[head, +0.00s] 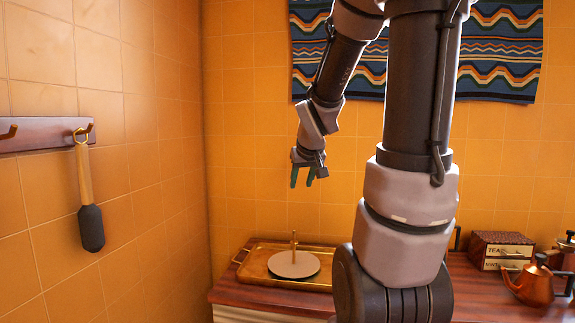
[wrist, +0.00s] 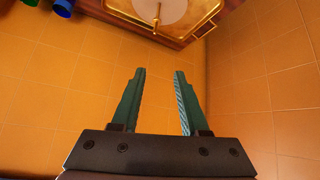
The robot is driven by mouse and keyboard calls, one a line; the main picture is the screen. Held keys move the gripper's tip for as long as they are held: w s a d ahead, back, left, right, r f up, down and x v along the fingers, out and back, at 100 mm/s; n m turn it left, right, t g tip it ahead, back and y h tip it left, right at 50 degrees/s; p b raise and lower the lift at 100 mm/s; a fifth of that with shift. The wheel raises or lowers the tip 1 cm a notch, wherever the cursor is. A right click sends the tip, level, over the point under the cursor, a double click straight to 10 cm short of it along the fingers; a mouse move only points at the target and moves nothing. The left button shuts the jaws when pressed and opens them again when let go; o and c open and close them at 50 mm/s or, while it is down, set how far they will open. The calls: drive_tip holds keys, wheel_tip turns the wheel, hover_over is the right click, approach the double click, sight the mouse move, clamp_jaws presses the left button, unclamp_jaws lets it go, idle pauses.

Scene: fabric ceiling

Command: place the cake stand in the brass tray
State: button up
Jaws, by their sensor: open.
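The cake stand (head: 294,266) is a pale round plate with an upright central post. It rests inside the brass tray (head: 262,284), which lies on the wooden counter in the head view. In the wrist view the plate (wrist: 170,8) and its post show at the top edge, partly cut off, with the tray (wrist: 203,22) around it. My gripper (head: 303,183) hangs above the tray, well clear of the stand. In the wrist view its two green fingers (wrist: 160,75) are apart with nothing between them.
A tea box (head: 500,250) and a copper teapot (head: 532,284) stand on the counter at the right. A brush with a wooden handle (head: 87,195) hangs from a wall rack at the left. Tiled walls close in behind and left of the tray.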

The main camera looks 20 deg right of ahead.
drive_tip(key=s+a+r+y, duration=0.1)
drive_tip(key=s+a+r, duration=0.1)
drive_tip(key=s, duration=0.3)
drive_tip(key=s+a+r+m+y, duration=0.1)
drive_tip(key=s+a+r, duration=0.2)
drive_tip(key=s+a, duration=0.2)
drive_tip(key=s+a+r+m+g+y, duration=0.1)
drive_tip(key=s+a+r+y, duration=0.1)
drive_tip(key=s+a, duration=0.2)
drive_tip(key=shift+s+a+r, duration=0.15)
drive_tip(key=shift+s+r, duration=0.2)
drive_tip(key=shift+s, duration=0.6)
